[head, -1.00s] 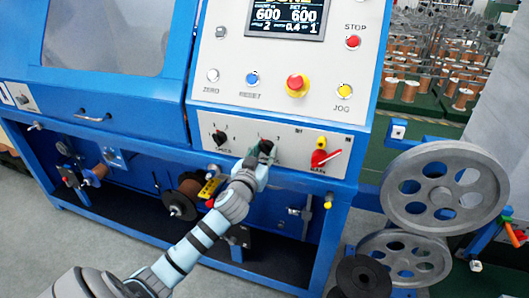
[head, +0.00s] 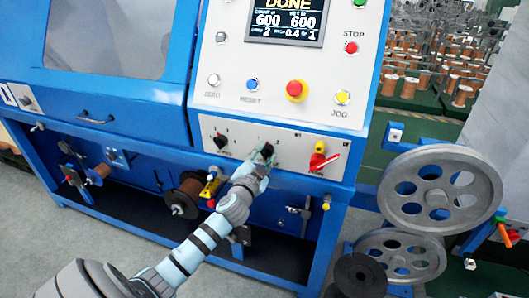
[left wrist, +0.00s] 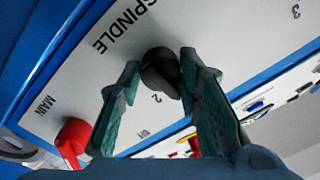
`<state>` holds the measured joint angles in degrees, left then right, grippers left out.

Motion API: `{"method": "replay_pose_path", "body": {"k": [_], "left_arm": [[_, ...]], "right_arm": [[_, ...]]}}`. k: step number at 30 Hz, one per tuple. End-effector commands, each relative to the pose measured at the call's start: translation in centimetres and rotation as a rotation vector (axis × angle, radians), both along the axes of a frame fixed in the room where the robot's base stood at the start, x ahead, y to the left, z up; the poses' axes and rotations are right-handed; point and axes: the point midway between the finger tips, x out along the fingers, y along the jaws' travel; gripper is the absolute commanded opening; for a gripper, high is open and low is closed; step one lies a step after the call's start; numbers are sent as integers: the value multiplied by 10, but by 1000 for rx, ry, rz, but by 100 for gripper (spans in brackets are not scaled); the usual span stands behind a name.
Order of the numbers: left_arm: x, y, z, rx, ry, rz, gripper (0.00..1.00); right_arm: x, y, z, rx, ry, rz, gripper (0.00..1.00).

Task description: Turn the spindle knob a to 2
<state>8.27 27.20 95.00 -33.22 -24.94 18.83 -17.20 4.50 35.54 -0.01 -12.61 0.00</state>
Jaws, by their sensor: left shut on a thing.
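The black spindle knob (head: 267,150) is on the sloped lower panel of the blue machine. In the left wrist view the knob (left wrist: 160,72) sits between the green fingers of my left gripper (left wrist: 160,64), with the printed word SPINDLE beside it. My left gripper (head: 261,160) is shut on this knob, reaching it from the front. The digits 2 and 3 show on the panel in the left wrist view. Which mark the knob points to is hard to tell. My right gripper is not in view.
A second black knob (head: 221,141) is to the left on the same panel. A red main switch handle (head: 318,161) is to the right. Above are a red stop button (head: 295,90) and a display (head: 285,20) reading DONE. A grey pulley wheel (head: 440,190) stands at the right.

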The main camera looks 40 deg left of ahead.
Motion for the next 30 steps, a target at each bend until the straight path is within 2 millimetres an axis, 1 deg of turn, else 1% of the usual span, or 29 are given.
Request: {"method": "replay_pose_path", "body": {"k": [3,18,24,30], "left_arm": [[0,0,2,99,35,0,3],[0,0,2,542,189,-1,3],[0,0,2,685,237,-1,3],[1,-1,1,783,272,-1,3]], "right_arm": [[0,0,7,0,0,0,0],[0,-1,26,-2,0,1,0],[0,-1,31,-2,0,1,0],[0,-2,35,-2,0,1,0]]}}
